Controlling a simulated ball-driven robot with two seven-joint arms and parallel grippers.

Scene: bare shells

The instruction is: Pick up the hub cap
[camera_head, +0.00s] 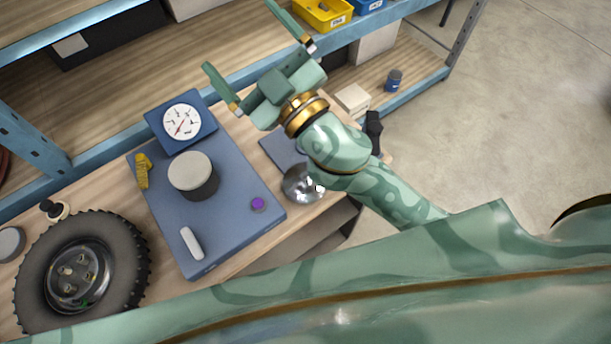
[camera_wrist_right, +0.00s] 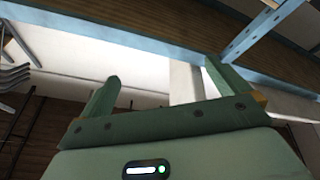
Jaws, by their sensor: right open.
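A shiny silver domed disc, which looks like the hub cap (camera_head: 294,187), lies on the wooden workbench (camera_head: 240,262), right of the blue machine. My right forearm covers part of its right side. My right gripper (camera_head: 238,36) is open and empty, raised beyond the bench in front of the shelving and well apart from the hub cap. In the right wrist view its two fingers (camera_wrist_right: 161,70) stand wide apart with nothing between them; the hub cap does not show there. My left gripper is not in view.
A blue balancing machine (camera_head: 225,215) with a dial gauge (camera_head: 182,121) fills the bench middle. A tyred wheel (camera_head: 130,262) lies at left. Shelving (camera_head: 150,65) with bins (camera_head: 323,12) stands behind. A small blue can (camera_head: 394,80) sits on a shelf. Open floor lies right.

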